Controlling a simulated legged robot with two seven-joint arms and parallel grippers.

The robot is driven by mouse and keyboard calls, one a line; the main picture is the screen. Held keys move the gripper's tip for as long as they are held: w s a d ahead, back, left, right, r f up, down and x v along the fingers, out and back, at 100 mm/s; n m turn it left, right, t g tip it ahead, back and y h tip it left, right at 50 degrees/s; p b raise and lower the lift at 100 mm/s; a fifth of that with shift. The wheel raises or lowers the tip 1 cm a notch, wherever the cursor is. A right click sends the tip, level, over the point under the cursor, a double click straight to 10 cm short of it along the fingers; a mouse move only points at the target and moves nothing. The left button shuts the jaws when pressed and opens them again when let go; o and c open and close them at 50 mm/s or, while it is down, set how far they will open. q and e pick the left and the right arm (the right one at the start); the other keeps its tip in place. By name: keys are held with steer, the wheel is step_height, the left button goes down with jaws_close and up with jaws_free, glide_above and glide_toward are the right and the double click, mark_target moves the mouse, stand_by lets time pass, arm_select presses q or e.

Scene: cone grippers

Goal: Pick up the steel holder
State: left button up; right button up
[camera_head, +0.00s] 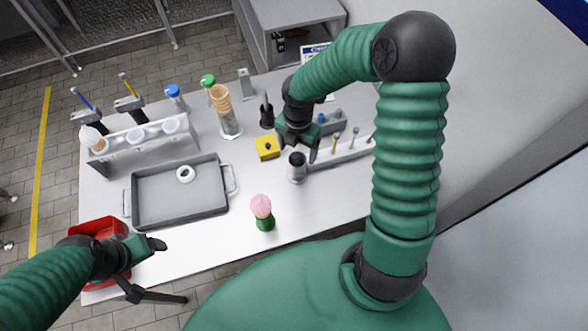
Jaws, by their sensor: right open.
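The steel holder (297,168) is a small grey metal cylinder with a dark open top. It stands upright on the white table, right of the middle. My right gripper (299,148) is open just behind and above the holder, its fingers pointing down toward it. Whether a finger touches the holder's rim I cannot tell. My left gripper (171,270) is open and empty at the table's front left, with its fingers spread wide apart, far from the holder.
A yellow block (267,148) with a black knob lies left of the holder, and a grey rack (343,154) with small tools is close on its right. A grey tray (180,207) and red bin (97,227) are left.

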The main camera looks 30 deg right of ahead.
glide_toward(298, 163)
steer(key=s+a, duration=0.2)
steer(key=s, duration=0.1)
steer(key=f, duration=0.2)
steer(key=w+f, duration=0.1)
steer(key=f, duration=0.3)
steer(key=shift+w+d, duration=0.15)
steer(key=shift+d, duration=0.2)
steer(key=shift+a+r, duration=0.2)
steer(key=c, duration=1.6)
